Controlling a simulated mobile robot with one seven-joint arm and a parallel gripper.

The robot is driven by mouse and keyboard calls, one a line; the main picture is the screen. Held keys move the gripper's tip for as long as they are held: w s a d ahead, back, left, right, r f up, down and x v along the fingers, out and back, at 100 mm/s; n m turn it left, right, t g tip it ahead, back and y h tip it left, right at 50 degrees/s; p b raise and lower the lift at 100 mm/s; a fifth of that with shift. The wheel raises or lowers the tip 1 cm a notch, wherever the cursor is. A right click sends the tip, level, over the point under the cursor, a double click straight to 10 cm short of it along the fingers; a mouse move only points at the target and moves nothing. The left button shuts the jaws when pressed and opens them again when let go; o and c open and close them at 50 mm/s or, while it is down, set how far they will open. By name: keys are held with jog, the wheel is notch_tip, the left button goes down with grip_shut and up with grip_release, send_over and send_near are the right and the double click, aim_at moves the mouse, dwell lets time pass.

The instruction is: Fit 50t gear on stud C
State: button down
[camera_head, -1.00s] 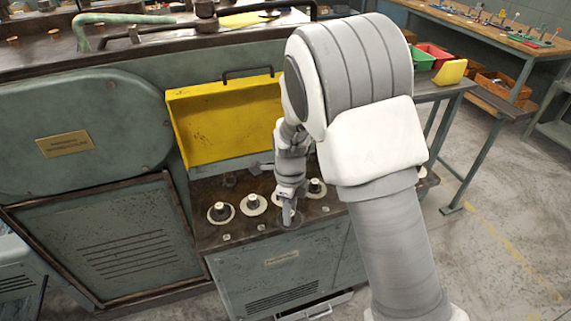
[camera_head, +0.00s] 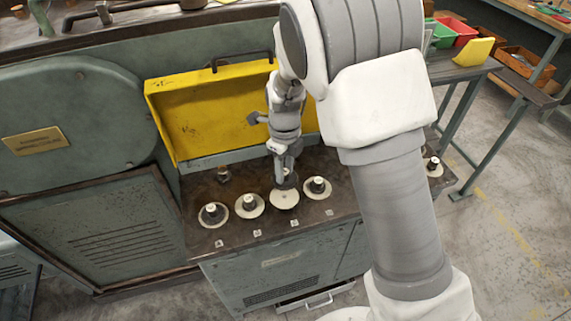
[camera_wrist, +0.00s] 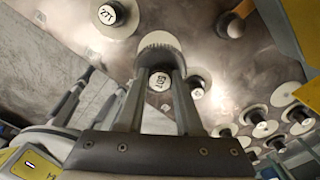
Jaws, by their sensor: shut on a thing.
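My gripper (camera_wrist: 158,95) is shut on the dark hub of a gear, with one finger on each side. It also shows in the head view (camera_head: 284,180). The held gear has a pale toothed disc (camera_wrist: 160,41), and its hub top carries a label (camera_wrist: 159,81) that looks like 50T. In the head view its pale disc (camera_head: 285,200) is below the fingers, in line with the row of gears. I cannot tell whether it touches the bench top. A bare upright post (camera_head: 223,174) stands at the back left of the bench. I cannot read which stud it is.
Pale gears with dark hubs stand beside mine: two at left (camera_head: 213,214) (camera_head: 249,206), one at right (camera_head: 317,188). Small tags (camera_head: 257,233) line the front. A yellow guard (camera_head: 210,115) rises behind. Another gear (camera_head: 433,166) sits far right.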

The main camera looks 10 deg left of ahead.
jog(key=b, duration=0.4)
send_over(285, 195)
jog(key=shift+f, duration=3)
jog(key=shift+f+b, duration=0.35)
jog(key=shift+f, duration=0.25)
jog(key=c, duration=0.5)
grip_release()
notch_tip(285, 195, up, 30)
jog(key=p, duration=1.4)
jog(key=shift+r, duration=0.2)
